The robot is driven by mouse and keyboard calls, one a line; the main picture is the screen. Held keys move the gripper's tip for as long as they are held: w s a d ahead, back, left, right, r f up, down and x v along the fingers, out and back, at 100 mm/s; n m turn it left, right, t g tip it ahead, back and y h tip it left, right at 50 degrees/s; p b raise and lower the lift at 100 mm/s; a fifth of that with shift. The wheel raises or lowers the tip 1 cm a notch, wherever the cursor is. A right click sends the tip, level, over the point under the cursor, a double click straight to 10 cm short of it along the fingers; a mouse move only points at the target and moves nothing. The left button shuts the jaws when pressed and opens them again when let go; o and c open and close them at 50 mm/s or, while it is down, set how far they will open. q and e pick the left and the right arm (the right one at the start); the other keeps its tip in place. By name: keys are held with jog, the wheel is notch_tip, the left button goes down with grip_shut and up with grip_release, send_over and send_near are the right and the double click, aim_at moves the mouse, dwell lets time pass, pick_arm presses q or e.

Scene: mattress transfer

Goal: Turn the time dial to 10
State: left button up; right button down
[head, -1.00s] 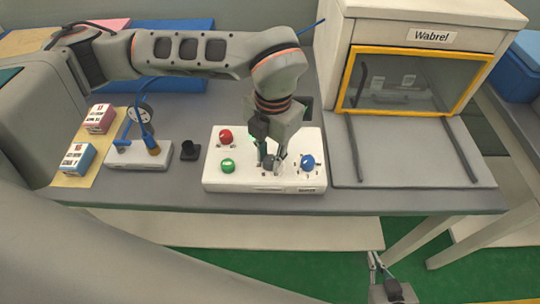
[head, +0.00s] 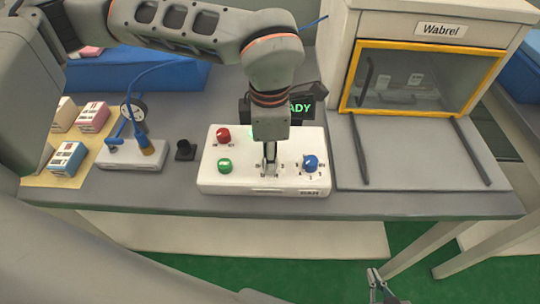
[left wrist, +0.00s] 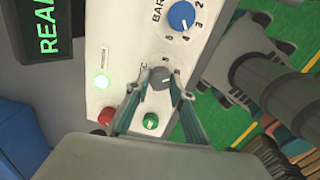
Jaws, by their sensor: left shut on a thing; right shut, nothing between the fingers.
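A white control box (head: 213,183) sits on the table in the middle of the head view. My left gripper (head: 270,170) points down onto it, shut on the dark grey time dial. In the left wrist view the dial (left wrist: 161,79) is a round knob between the fingertips of the left gripper (left wrist: 160,76). The number the dial points to is not readable. A blue dial marked BAR (left wrist: 181,16) is beside it, at the right of the box in the head view (head: 310,163). My right gripper (head: 376,278) is shut and empty, low in front of the table.
The box has a red knob (head: 223,135) and a green knob (head: 225,166). A screen with green letters (head: 300,107) stands behind, and a green light (left wrist: 102,82) is lit. The Wabrel cabinet (head: 425,79) stands right. A gauge stand (head: 130,157) and small boxes (head: 68,158) are left.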

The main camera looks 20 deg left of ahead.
pick_arm(q)
jog(key=shift+m, duration=0.7)
jog(key=o, duration=1.1)
notch_tip(320, 180, up, 12)
jog(key=shift+s, duration=0.25)
